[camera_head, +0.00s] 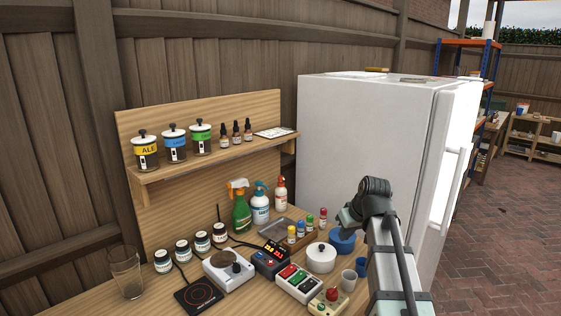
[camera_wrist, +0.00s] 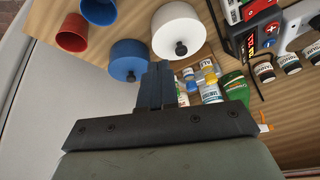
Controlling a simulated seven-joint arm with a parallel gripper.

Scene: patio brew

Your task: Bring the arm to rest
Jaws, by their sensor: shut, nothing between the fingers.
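My gripper (camera_wrist: 158,85) is shut, with its two dark fingers together and nothing between them in the wrist view. It hangs above the wooden table, over the area beside the blue lidded pot (camera_wrist: 128,58) and the white lidded pot (camera_wrist: 180,32). In the head view my arm reaches up from the lower right, with its dark wrist joint in front of the fridge. The fingers are hard to make out there. The blue pot (camera_head: 342,240) and the white pot (camera_head: 321,258) stand below and left of the arm.
A blue cup (camera_wrist: 100,10) and a red cup (camera_wrist: 73,34) stand near the table edge. Spray bottles (camera_head: 240,206), a black hotplate (camera_head: 199,296) and several small jars crowd the table. A white fridge (camera_head: 365,135) stands close behind my arm. The brick floor (camera_head: 510,230) at right is clear.

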